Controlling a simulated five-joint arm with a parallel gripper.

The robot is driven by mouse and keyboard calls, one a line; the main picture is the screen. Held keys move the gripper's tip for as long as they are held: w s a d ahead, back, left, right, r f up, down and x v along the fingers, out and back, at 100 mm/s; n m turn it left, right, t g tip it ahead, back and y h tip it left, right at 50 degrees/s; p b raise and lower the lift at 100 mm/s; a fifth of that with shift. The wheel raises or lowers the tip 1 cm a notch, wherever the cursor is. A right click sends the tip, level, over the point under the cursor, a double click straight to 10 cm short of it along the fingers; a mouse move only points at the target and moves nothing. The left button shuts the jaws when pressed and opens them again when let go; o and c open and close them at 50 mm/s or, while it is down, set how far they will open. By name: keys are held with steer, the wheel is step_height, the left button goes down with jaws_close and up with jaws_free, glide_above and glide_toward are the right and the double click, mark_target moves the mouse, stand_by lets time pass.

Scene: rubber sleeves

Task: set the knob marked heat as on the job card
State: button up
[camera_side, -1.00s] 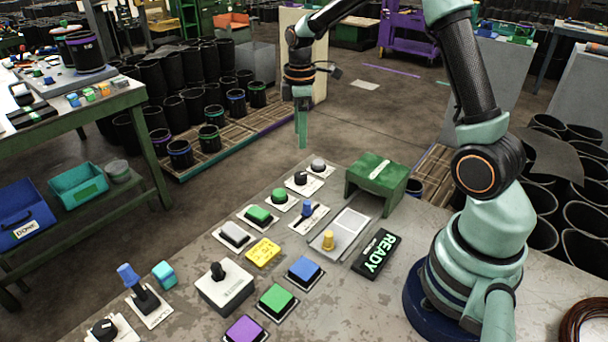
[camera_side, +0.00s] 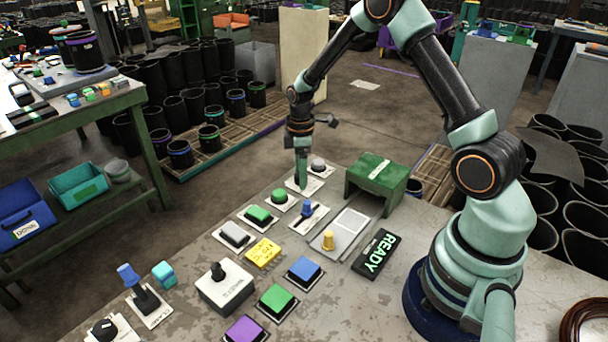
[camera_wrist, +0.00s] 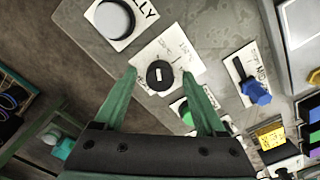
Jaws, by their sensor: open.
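A round black knob with a white pointer mark (camera_wrist: 160,74) sits on a white plate (camera_wrist: 180,55) with small print, too small to read as heat. In the wrist view it lies between my open fingertips (camera_wrist: 160,78); I cannot tell whether they touch it. In the side view my gripper (camera_side: 302,180) points straight down over that plate (camera_side: 317,185) and hides the knob. A yellow card-like piece with dark print (camera_side: 262,253) lies mid-bench; its print is unreadable. It also shows in the wrist view (camera_wrist: 270,135).
A grey round button (camera_side: 318,165) stands just behind the knob's plate and a green button (camera_side: 280,196) in front. A blue-handled slider or lever (camera_side: 307,209) is close by. A green cover (camera_side: 378,178) stands to the right, with a READY sign (camera_side: 376,254) nearer my base.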

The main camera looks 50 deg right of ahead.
jaws_close()
steer(key=shift+m, duration=0.4)
steer(key=m, duration=0.4)
steer(key=shift+m, duration=0.3)
steer(key=m, duration=1.2)
steer(key=shift+m, duration=0.4)
steer(key=m, duration=0.5)
steer(key=shift+m, duration=0.3)
